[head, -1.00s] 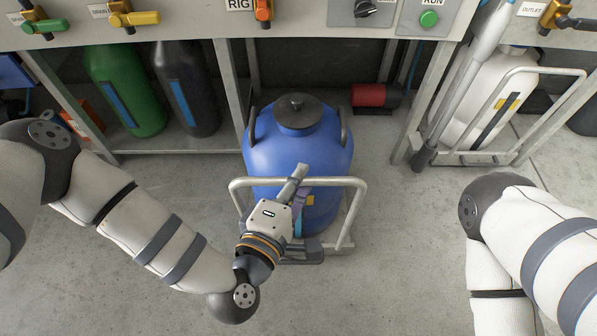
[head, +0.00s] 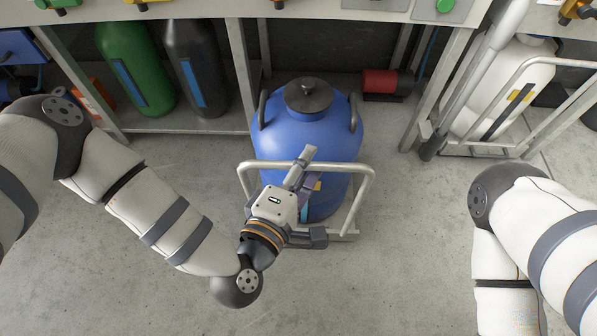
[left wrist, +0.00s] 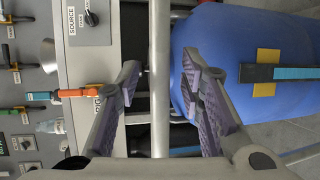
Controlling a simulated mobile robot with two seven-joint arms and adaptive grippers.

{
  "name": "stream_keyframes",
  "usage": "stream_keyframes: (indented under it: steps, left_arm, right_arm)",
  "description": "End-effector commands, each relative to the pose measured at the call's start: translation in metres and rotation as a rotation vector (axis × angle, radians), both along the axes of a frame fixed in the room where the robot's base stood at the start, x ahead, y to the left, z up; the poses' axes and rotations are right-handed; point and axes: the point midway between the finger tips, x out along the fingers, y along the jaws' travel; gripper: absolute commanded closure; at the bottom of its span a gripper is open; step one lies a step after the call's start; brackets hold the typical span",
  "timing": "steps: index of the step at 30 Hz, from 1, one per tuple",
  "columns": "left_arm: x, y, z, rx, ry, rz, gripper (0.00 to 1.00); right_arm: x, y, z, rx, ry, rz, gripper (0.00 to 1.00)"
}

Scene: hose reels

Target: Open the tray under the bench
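The tray (head: 343,236) is a low metal base on the floor at the bench front. It carries a big blue tank (head: 290,135) with a dark lid. A pale U-shaped handle bar (head: 345,167) rises at its near side. My left gripper (head: 303,168) is at the middle of this bar. In the left wrist view, my left gripper (left wrist: 160,72) is open, fingers apart. The pale bar (left wrist: 160,110) runs between the fingers in the picture, with no clear contact; its depth is unclear. The blue tank (left wrist: 225,35) is at right there. My right gripper is out of view.
The bench (head: 330,10) has valves and a green button above. Green (head: 145,75) and dark (head: 198,75) cylinders stand left underneath, a red cylinder (head: 380,82) behind right. A white tank (head: 500,85) in a frame stands right. Floor (head: 390,240) in front is clear.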

Motion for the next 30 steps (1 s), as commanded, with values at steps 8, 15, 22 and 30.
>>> stream_keyframes:
  steps: [8,15,22,30]
  left_arm:
    - [-0.065,0.027,0.011,0.0,0.008,-0.001,0.65]
    - [-0.1,0.042,0.019,-0.001,0.003,0.0,0.65]
    - [-0.103,0.044,0.021,0.0,0.0,0.001,0.65]
    - [-0.103,0.044,0.02,0.0,0.007,0.001,0.65]
  right_arm:
    - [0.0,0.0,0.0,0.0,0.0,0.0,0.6]
    - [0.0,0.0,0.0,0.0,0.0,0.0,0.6]
    - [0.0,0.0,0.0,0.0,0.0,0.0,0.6]
    - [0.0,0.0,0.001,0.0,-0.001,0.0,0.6]
